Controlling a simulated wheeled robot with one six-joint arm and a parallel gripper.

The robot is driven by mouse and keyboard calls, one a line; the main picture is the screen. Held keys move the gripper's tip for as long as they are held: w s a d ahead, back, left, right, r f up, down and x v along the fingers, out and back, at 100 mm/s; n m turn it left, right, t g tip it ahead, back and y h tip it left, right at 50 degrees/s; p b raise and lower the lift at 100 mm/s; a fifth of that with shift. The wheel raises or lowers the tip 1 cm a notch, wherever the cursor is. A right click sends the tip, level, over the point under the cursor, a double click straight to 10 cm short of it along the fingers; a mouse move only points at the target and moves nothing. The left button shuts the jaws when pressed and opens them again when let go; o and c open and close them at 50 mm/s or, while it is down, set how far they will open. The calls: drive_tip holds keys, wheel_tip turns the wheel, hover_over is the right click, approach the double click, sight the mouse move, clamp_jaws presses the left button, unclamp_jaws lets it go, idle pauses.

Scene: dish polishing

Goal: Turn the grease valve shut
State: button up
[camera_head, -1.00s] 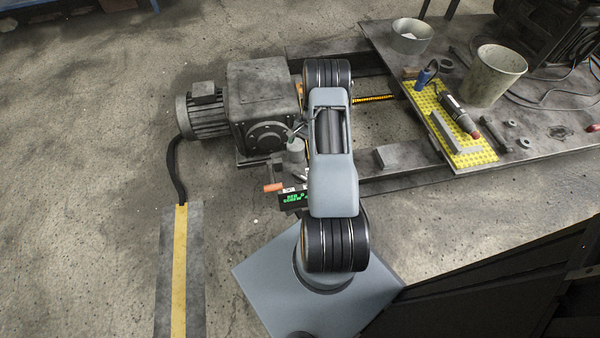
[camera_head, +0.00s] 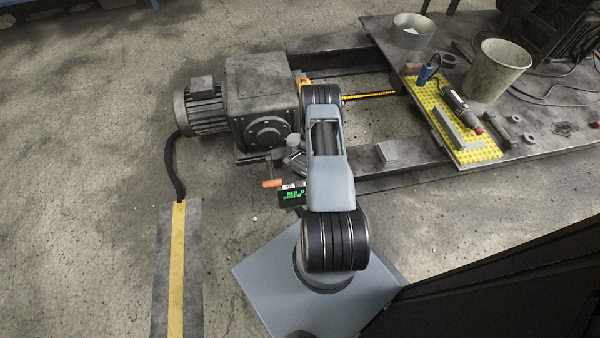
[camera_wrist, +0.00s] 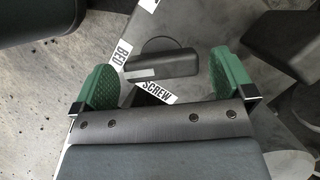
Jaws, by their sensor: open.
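In the wrist view my gripper (camera_wrist: 163,62) is open, with a green padded finger on each side. A dark grey bar-shaped handle (camera_wrist: 162,66), apparently the grease valve's lever, lies crosswise between the fingers, with gaps showing at both ends. A round part shows behind it. White labels reading BED (camera_wrist: 122,53) and SCREW (camera_wrist: 158,91) sit beside the handle. In the head view my arm hides most of the valve area. A black display with green lettering (camera_head: 293,195) and an orange grip (camera_head: 272,183) show just left of my arm.
A grey motor and gearbox (camera_head: 262,88) stand behind and left of my arm. On the right, a bench plate (camera_head: 530,135) holds a bucket (camera_head: 494,70), a metal bowl (camera_head: 411,32) and a yellow mat (camera_head: 466,156) with tools. The floor at left is mostly clear.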

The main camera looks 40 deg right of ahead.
drive_tip(key=shift+a+f, duration=0.2)
drive_tip(key=shift+f, duration=0.4)
drive_tip(key=c, duration=0.8)
drive_tip(key=shift+c, duration=0.2)
